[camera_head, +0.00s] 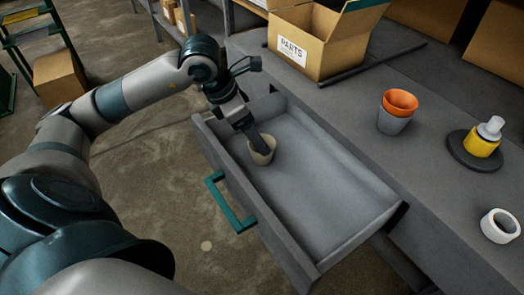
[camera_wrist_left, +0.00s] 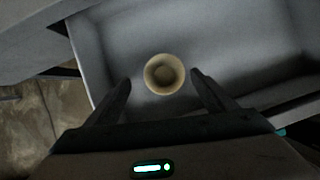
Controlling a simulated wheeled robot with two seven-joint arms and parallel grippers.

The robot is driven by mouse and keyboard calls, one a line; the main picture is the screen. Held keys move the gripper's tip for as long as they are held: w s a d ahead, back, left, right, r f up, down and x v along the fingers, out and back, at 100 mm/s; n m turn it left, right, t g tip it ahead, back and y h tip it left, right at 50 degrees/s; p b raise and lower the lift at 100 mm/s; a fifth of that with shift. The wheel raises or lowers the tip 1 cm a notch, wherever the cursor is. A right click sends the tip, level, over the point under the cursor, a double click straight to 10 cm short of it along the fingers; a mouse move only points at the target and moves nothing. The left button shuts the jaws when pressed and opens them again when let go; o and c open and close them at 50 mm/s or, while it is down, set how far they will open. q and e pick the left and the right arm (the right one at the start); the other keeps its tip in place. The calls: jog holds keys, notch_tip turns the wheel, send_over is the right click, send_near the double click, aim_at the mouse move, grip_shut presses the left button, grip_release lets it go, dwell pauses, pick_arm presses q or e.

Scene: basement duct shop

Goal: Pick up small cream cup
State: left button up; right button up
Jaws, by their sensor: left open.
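The small cream cup (camera_head: 262,150) stands in the open grey drawer (camera_head: 330,190), near the drawer's left end in the head view. In the left wrist view the cup (camera_wrist_left: 164,74) is seen from above, its round rim facing the camera, just past the fingertips and between their lines. My left gripper (camera_head: 258,146) reaches down into the drawer from above; its fingers partly cover the cup in the head view. The left wrist view shows the left gripper (camera_wrist_left: 160,82) open, with a finger to each side and nothing held. My right gripper is not in view.
The drawer has a teal handle (camera_head: 229,203) on its front. On the bench stand a cardboard parts box (camera_head: 318,45), an orange cup in a grey cup (camera_head: 395,120), a yellow item on a dark disc (camera_head: 476,150) and a white ring (camera_head: 499,226). Drawer walls surround the cup.

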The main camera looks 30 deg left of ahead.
aim_at(259, 159)
pick_arm(q)
jog(key=shift+d+f, duration=0.15)
jog(key=shift+f, duration=0.1)
jog(key=shift+d+f, duration=0.15)
jog(key=shift+f, duration=0.2)
jog(key=x, duration=0.1)
jog(key=p+x, duration=0.1)
jog(key=x, duration=0.1)
jog(key=shift+d, duration=0.2)
jog(key=shift+w+f, duration=0.1)
jog(key=shift+f, duration=0.35)
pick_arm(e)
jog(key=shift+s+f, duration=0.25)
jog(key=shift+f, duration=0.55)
pick_arm(q)
jog(key=c, duration=1.1)
